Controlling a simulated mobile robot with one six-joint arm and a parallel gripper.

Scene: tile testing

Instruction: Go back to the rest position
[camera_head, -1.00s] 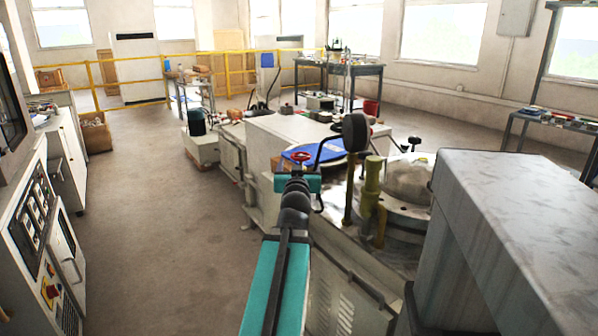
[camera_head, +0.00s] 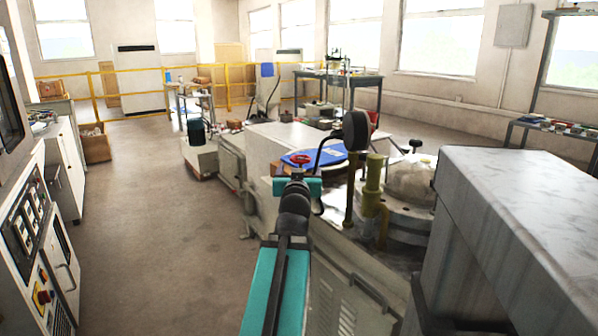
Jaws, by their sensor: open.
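My arm reaches forward from the bottom centre, with a teal link and dark joints. My gripper (camera_head: 297,180) is at its far end, seen from behind and small; it is open, and I see nothing held in it. Its fingers are hard to make out. In the picture it sits just in front of a blue sheet (camera_head: 325,153) with a red ring-shaped item (camera_head: 299,160) on it. I cannot tell how far apart they are in depth.
A grey marbled block (camera_head: 520,190) fills the right front. A control panel cabinet (camera_head: 38,240) stands at left. The floor (camera_head: 145,220) between is clear.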

